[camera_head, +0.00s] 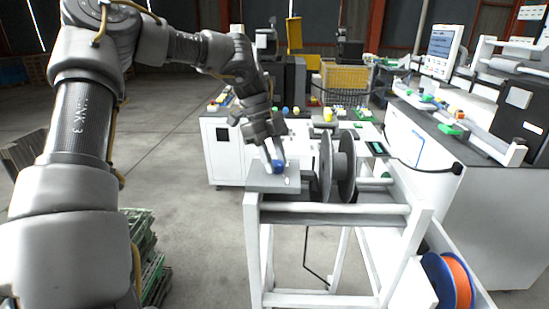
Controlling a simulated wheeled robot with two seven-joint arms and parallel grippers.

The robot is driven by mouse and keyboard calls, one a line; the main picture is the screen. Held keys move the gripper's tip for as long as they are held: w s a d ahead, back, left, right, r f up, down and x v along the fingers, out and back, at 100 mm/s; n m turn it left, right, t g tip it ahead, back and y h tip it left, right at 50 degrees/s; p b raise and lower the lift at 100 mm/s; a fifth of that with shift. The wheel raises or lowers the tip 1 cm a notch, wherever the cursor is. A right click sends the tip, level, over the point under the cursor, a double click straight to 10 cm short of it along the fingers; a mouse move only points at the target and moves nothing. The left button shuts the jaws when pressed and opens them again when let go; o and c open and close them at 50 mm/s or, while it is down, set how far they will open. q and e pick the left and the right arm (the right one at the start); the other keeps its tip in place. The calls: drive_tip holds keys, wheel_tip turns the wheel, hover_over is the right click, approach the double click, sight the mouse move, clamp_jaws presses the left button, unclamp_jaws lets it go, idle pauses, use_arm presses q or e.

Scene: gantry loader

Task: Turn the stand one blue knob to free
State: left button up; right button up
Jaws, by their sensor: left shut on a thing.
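The stand (338,209) is a white frame in the middle of the head view, with a grey plate on its top left corner. The blue knob (278,167) sits at that plate, beside a dark spool (326,165) mounted on the stand. My left gripper (277,163) reaches down from the upper left and is shut on the blue knob, its fingers partly covering it. The knob's exact turn angle is too small to read. My right gripper is not in view.
A spool with orange filament and blue rim (458,283) sits low at the right. A white bench (465,190) stands at the right, and a cabinet with small coloured parts is behind the stand. Green pallets (150,255) lie at the lower left.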

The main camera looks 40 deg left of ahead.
use_arm(q)
drive_tip(key=o, duration=1)
drive_tip(key=shift+r, duration=0.1)
drive_tip(key=shift+a+r, duration=0.25)
drive_tip(key=shift+r, duration=0.05)
drive_tip(key=v, duration=1)
drive_tip(key=shift+w, duration=0.1)
